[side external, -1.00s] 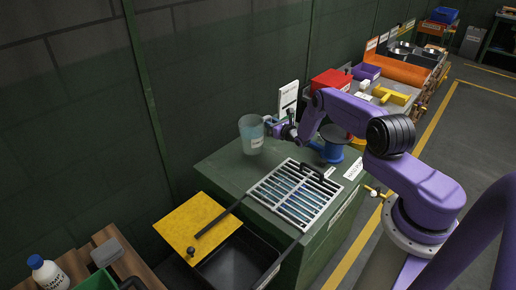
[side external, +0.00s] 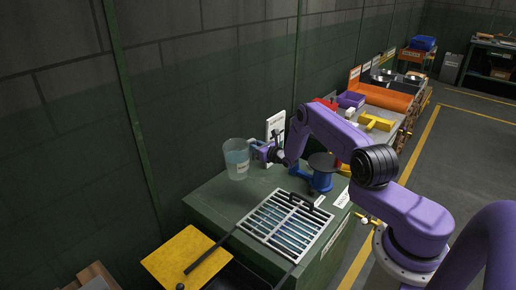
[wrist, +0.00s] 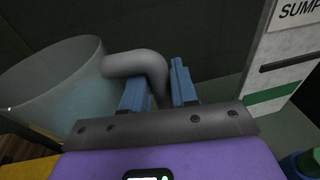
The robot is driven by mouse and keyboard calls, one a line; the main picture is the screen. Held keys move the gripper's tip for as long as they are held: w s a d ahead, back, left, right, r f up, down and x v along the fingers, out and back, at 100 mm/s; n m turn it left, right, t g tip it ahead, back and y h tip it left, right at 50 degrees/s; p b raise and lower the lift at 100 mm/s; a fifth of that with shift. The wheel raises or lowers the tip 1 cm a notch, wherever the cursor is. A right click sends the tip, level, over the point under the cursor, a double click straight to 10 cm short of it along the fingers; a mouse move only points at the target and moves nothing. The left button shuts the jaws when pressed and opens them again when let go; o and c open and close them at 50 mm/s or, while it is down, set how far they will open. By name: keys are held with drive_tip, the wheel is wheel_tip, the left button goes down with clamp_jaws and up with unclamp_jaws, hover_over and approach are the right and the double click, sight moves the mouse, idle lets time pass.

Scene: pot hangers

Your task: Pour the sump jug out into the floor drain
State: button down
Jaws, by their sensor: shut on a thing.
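The sump jug (side external: 236,162) is a clear, upright container with bluish liquid, at the back left of the green cabinet top. In the wrist view the jug (wrist: 55,95) fills the left side, and its grey handle (wrist: 140,62) curves between my blue fingers. My gripper (side external: 257,151) is shut on this handle from the right; it also shows in the wrist view (wrist: 158,88). Whether the jug's base touches the cabinet is hard to tell. A slatted metal grate (side external: 287,223), which looks like the drain, lies in front and to the right, with blue showing between its bars.
A black handle (side external: 305,203) stands on the grate. A blue stand with a dark round top (side external: 320,172) is right of the jug. A white sign (side external: 276,126) stands behind. A yellow panel (side external: 186,256) and dark rod (side external: 208,251) lie at front left. The wall is close behind.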

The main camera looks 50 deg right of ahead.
sight(240, 161)
drive_tip(key=a+n+y, duration=0.1)
drive_tip(key=a+y, duration=0.1)
drive_tip(key=a, duration=0.2)
drive_tip(key=a+n+y, duration=0.1)
drive_tip(key=a, duration=0.3)
drive_tip(key=a+n+y, duration=0.1)
drive_tip(key=a+y, duration=0.1)
drive_tip(key=a, duration=0.2)
drive_tip(key=shift+f+n+y, duration=0.3)
drive_tip(key=shift+f+n, duration=0.05)
drive_tip(key=shift+n, duration=0.05)
drive_tip(key=s+a+n+g+y, duration=0.4)
drive_tip(key=s+a+n+y, duration=0.15)
drive_tip(key=a, duration=0.75)
drive_tip(key=s+a+n+g+y, duration=0.4)
drive_tip(key=s+a+y, duration=0.25)
drive_tip(key=a, duration=0.65)
wheel_tip(240, 161, down, 10)
drive_tip(key=h, duration=0.1)
drive_tip(key=shift+r+n+t, duration=0.7)
drive_tip(key=shift+r+n, duration=2.25)
drive_tip(key=shift+n, duration=0.2)
drive_tip(key=s+a+f+n+t, duration=0.1)
drive_tip(key=s+a+f+n, duration=0.1)
drive_tip(key=s+a+n, duration=0.4)
drive_tip(key=shift+s+a+n, duration=0.15)
drive_tip(key=shift+s+n, duration=2.45)
drive_tip(key=shift+n, duration=0.9)
drive_tip(key=shift+s+y, duration=0.1)
drive_tip(key=shift+y, duration=0.2)
